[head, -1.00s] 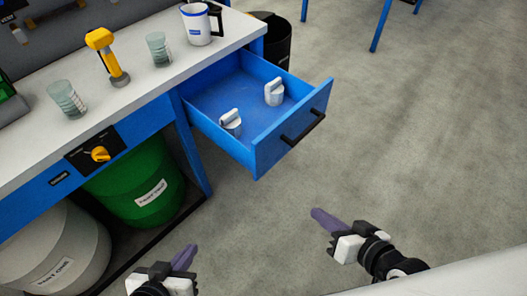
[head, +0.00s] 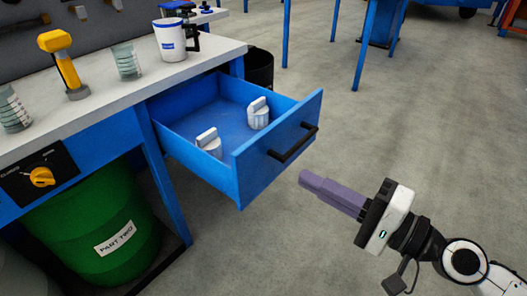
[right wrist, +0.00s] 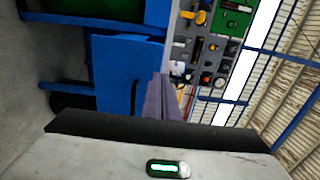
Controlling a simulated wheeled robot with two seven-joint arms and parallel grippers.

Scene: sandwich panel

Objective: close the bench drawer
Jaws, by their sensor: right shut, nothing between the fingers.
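The blue bench drawer (head: 275,152) is pulled well out from the bench in the head view, with a black bar handle (head: 293,143) on its front. Two grey-white knob-like parts, a nearer one (head: 208,143) and a farther one (head: 258,113), stand inside it. My right gripper (head: 303,178) is shut and empty, in front of the drawer front and to the right of it, apart from it. In the right wrist view the fingers (right wrist: 162,80) show shut, with the blue drawer front (right wrist: 115,72) beyond them. My left gripper is out of view.
The white bench top (head: 105,105) holds a yellow tool (head: 63,62), glass beakers and a white mug (head: 172,40). A green barrel (head: 92,215) stands under the bench and a black bin (head: 259,68) behind the drawer. The grey floor (head: 400,130) to the right is open.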

